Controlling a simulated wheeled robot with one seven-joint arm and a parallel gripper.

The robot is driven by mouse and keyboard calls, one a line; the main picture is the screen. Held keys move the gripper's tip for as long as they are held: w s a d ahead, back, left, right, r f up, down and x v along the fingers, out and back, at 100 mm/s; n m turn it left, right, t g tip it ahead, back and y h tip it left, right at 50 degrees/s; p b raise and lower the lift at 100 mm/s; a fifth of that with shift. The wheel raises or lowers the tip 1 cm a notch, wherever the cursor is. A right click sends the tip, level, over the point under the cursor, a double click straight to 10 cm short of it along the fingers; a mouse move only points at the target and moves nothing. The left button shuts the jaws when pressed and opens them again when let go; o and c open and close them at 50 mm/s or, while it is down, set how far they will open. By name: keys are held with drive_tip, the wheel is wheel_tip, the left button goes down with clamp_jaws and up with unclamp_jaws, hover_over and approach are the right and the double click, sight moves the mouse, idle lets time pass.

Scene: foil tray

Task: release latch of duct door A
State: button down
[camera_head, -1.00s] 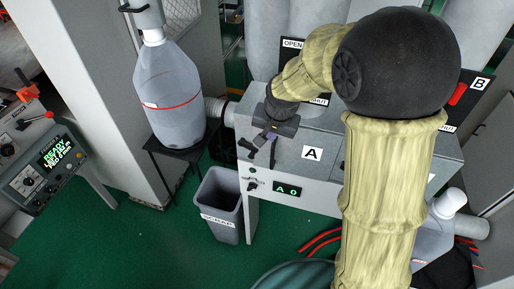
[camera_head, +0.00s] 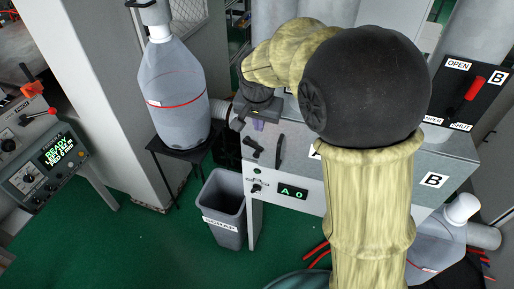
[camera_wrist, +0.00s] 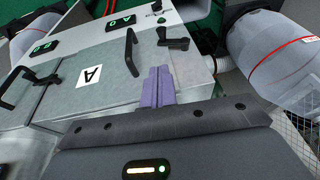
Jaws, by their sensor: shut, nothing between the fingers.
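Duct door A is the grey panel (camera_wrist: 105,58) with the white A label (camera_wrist: 89,76) in the wrist view; in the head view my arm hides most of the label. A black bar handle (camera_wrist: 132,52) stands on it, also visible in the head view (camera_head: 280,151). A black latch lever (camera_wrist: 172,40) is beside the handle, near the panel edge; it also shows in the head view (camera_head: 254,146). My gripper (camera_wrist: 157,80), with purple fingers, is shut and empty. Its tips show just short of the latch and handle in the wrist view, with no clear contact.
A display reading A 0 (camera_head: 292,192) is on the cabinet front. A scrap bin (camera_head: 223,205) stands below left. A large clear bottle (camera_head: 175,95) sits on a black stand to the left.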

drive_tip(key=p+x, duration=0.1)
drive_tip(key=x, duration=0.3)
drive_tip(key=p+x, duration=0.1)
drive_tip(key=x, duration=0.3)
drive_tip(key=p+x, duration=0.1)
drive_tip(key=x, duration=0.4)
drive_tip(key=shift+s+a+f+p, duration=0.1)
drive_tip(key=shift+s+a+p, duration=0.25)
drive_tip(key=shift+s+p, duration=0.05)
drive_tip(key=shift+f, duration=0.2)
drive_tip(key=shift+f, duration=0.1)
drive_tip(key=shift+d+f+b, duration=0.1)
drive_tip(key=shift+f+b, duration=0.2)
drive_tip(key=shift+b, duration=0.3)
drive_tip(key=shift+r, duration=0.15)
wheel_tip(320, 180, up, 4)
drive_tip(key=d+p, duration=0.1)
drive_tip(key=p, duration=0.2)
wheel_tip(320, 180, up, 9)
drive_tip(key=b, duration=0.3)
hover_over(258, 154)
drive_tip(key=s+d, duration=0.2)
drive_tip(key=s, duration=0.2)
drive_tip(key=shift+s+d, duration=0.1)
